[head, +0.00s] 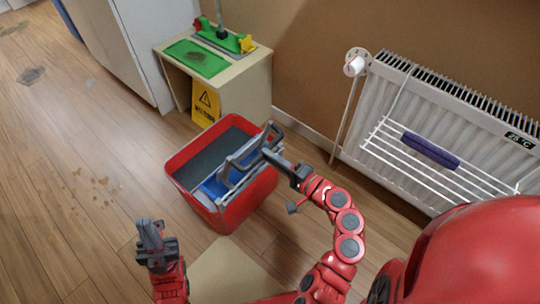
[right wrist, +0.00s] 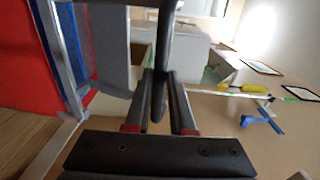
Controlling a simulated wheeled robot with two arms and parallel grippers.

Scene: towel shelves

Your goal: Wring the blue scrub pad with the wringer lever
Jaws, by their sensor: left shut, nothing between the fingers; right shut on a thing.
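The red bucket (head: 233,208) stands on the floor with a grey wringer at its top. The blue scrub pad (head: 210,189) is inside the wringer, partly hidden by grey parts; blue also shows at the left of the right wrist view (right wrist: 82,35). The grey wringer lever (head: 243,155) rises over the bucket's right side. My right gripper (head: 269,154) is shut on the lever, whose dark bar (right wrist: 166,40) runs between the fingers in the right wrist view. My left gripper (head: 150,236) is shut and empty, in front of the bucket at lower left.
A small wooden table (head: 241,87) behind the bucket carries a green mat (head: 197,58) and a green mop head. A yellow warning sign (head: 206,103) stands under it. A white radiator (head: 440,120) with a rack and purple cloth (head: 431,150) is at right. Floor at left is clear, with stains.

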